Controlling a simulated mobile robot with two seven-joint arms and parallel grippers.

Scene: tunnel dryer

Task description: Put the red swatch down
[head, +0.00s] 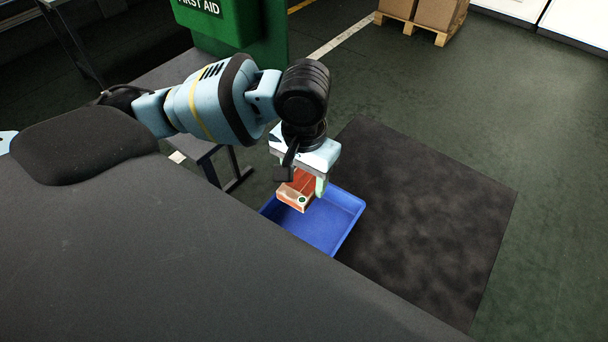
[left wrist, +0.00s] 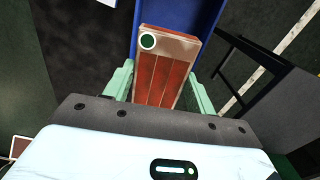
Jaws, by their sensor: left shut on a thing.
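The red swatch (head: 297,193) is a reddish-brown block with pale edges and a green-and-white round mark. My left gripper (head: 306,182) is shut on it and holds it over the blue tray (head: 346,222). In the left wrist view the swatch (left wrist: 166,62) sits between the green fingers of the gripper (left wrist: 160,88), its round mark at the upper left. The blue tray (left wrist: 207,14) shows behind it there. I cannot tell whether the swatch touches the tray. My right gripper is not in view.
A dark mat (head: 430,215) lies on the green floor right of the tray. A grey table (head: 165,72) and a green first aid cabinet (head: 262,30) stand behind my left arm. Boxes on a pallet (head: 425,17) are at the back. The floor at right is clear.

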